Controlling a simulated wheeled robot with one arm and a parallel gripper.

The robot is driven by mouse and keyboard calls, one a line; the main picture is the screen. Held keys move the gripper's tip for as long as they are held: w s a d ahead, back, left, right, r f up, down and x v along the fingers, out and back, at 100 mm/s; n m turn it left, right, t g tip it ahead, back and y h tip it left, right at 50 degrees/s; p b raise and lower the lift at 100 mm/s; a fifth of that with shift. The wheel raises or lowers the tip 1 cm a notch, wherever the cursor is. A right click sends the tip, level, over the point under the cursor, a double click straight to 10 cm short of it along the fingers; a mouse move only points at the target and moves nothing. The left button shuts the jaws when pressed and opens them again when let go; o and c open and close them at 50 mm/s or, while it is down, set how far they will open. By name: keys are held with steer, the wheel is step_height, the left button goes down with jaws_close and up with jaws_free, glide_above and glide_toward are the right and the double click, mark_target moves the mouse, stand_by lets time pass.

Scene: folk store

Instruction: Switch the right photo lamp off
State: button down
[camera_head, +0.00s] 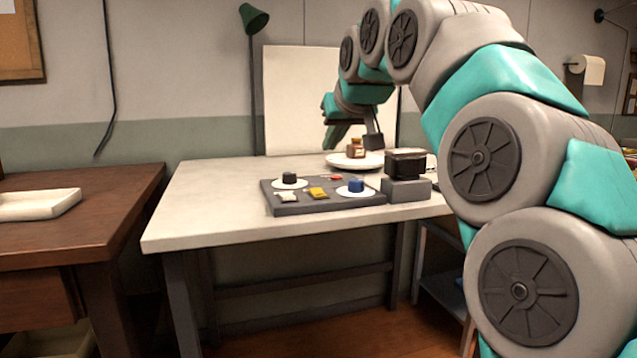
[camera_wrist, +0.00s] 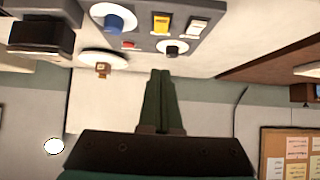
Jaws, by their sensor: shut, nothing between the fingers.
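A dark grey control panel (camera_head: 325,207) lies on the pale table. It carries a black knob (camera_head: 290,177), a blue knob (camera_head: 356,186), a white switch (camera_head: 287,197), a yellow switch (camera_head: 318,193) and a small red control (camera_head: 332,177). In the wrist view the white switch (camera_wrist: 195,27) and yellow switch (camera_wrist: 161,23) show up close. My gripper (camera_head: 333,143) is shut and empty, behind and above the panel; its fingers (camera_wrist: 160,76) point towards it. A green lamp (camera_head: 254,18) stands at the left. A bright white oval (camera_wrist: 54,146) may be a lit lamp; I cannot tell.
A white round plate (camera_head: 340,161) with a small brown bottle (camera_head: 356,147) stands behind the panel. A black box (camera_head: 405,162) sits on a grey block (camera_head: 407,189) at its right. A white backdrop (camera_head: 290,85) stands behind. The table's front left (camera_head: 205,215) is clear.

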stand_by(0.3)
glide_above(316, 190)
steer(key=s, duration=0.2)
steer(key=f, duration=0.6)
steer(key=shift+s+d+f+p, duration=0.1)
steer(key=shift+d+f+p, duration=0.2)
steer(key=shift+p, duration=0.1)
steer(key=shift+f, duration=1.85)
steer(key=shift+w+r, duration=0.1)
steer(key=shift+w, duration=0.1)
steer(key=shift+g+p, duration=0.3)
steer(key=shift+p, duration=0.4)
steer(key=shift+a+f, duration=0.1)
steer(key=shift+f, duration=0.15)
steer(key=shift+w, duration=0.2)
steer(key=shift+w+a+r+p, duration=0.2)
steer(key=shift+w+p, duration=0.2)
steer(key=shift+w, duration=0.2)
